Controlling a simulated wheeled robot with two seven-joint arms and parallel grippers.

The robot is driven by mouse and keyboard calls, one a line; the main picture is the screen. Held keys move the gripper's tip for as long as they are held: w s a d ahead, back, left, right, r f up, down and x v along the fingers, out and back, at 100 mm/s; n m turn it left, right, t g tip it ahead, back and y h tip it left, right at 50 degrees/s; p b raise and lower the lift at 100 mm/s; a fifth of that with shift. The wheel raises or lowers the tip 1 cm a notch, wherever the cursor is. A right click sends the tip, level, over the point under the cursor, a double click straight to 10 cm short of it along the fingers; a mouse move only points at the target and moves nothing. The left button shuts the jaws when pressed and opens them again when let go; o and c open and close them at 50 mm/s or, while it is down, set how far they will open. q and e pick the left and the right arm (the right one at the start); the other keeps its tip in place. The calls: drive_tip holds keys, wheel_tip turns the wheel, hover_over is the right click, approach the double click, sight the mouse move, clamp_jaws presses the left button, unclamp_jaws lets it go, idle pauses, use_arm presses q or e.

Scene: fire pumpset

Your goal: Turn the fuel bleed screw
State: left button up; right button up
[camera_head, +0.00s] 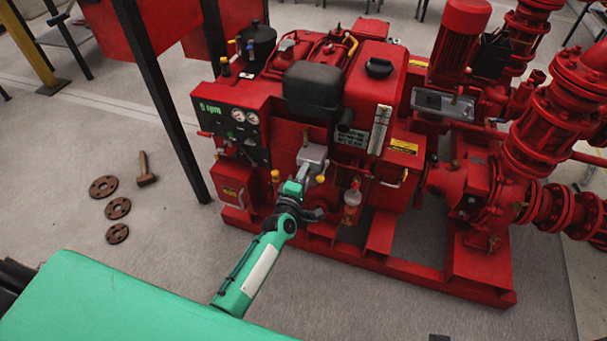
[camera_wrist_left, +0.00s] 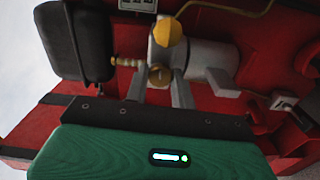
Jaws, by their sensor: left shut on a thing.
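In the left wrist view, a small round brass screw head (camera_wrist_left: 159,75) sits on the grey metal fitting (camera_wrist_left: 205,58) of the red pumpset; it looks like the fuel bleed screw. My left gripper (camera_wrist_left: 160,88) is shut on this screw, with one grey finger on each side of it. In the head view, my left gripper (camera_head: 303,172) reaches the grey fitting (camera_head: 312,154) on the front of the engine. The screw is too small and covered to make out there. My right gripper is in neither view.
A yellow cap (camera_wrist_left: 169,33) sits close beyond the screw. A black box (camera_head: 313,83) juts out above, and a gauge panel (camera_head: 239,122) is to the left. Several flanges (camera_head: 117,208) and a hammer (camera_head: 145,172) lie on the floor. A dark post (camera_head: 160,95) stands left.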

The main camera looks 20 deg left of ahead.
use_arm(q)
drive_tip(key=o, duration=0.7)
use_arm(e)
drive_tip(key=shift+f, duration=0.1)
